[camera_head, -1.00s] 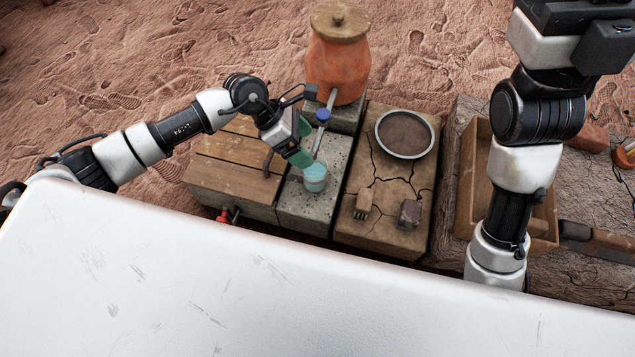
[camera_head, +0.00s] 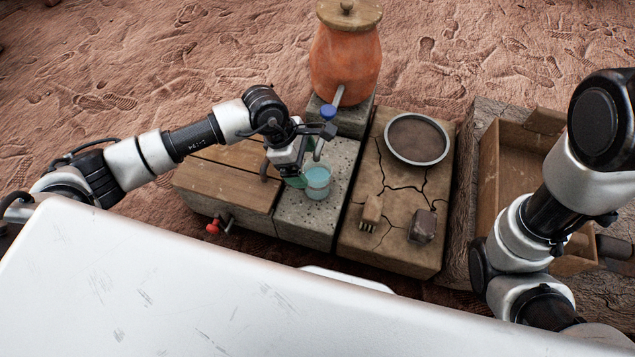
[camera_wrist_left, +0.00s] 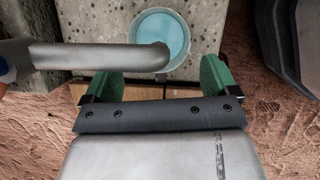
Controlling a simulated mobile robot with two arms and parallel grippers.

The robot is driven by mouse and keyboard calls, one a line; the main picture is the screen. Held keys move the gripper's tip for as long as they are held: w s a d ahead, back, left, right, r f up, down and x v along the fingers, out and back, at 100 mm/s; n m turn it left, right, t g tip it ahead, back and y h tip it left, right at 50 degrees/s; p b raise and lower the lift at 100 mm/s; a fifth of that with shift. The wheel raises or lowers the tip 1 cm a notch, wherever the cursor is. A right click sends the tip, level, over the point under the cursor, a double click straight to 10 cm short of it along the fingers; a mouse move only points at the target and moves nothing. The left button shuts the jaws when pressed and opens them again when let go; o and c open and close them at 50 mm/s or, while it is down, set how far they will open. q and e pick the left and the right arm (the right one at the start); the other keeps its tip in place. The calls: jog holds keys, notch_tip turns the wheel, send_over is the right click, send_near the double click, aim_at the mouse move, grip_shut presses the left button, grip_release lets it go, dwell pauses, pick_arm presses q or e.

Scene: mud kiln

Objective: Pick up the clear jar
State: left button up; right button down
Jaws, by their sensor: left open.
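The clear jar (camera_head: 317,182) holds pale blue liquid and stands upright on the speckled grey stone block (camera_head: 310,215). In the left wrist view the jar (camera_wrist_left: 163,36) shows from above, just beyond the fingertips. My left gripper (camera_head: 290,178) is open at the jar's left side, with green fingers. In the left wrist view the gripper (camera_wrist_left: 160,75) has its fingers apart on either side, with nothing held between them. A grey spout (camera_wrist_left: 105,57) crosses that view in front of the jar. My right gripper is out of view; only its arm shows at the right.
An orange clay pot (camera_head: 345,62) with a lid and blue-handled tap (camera_head: 328,112) stands behind the jar. A cracked clay slab (camera_head: 400,185) to the right bears a round pan (camera_head: 416,139), a brush (camera_head: 371,212) and a dark block (camera_head: 423,226). Wooden planks (camera_head: 225,180) lie left.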

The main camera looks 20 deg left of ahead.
aim_at(309, 173)
pick_arm(q)
jog(key=b+x, duration=0.1)
jog(key=x, duration=0.1)
jog(key=b+x, duration=0.2)
jog(key=shift+a+f, duration=0.1)
jog(key=shift+f, duration=0.25)
jog(key=shift+r, duration=0.1)
jog(key=shift+c, duration=0.3)
jog(key=c, duration=1)
jog(key=shift+r, duration=0.1)
jog(key=shift+c, duration=0.2)
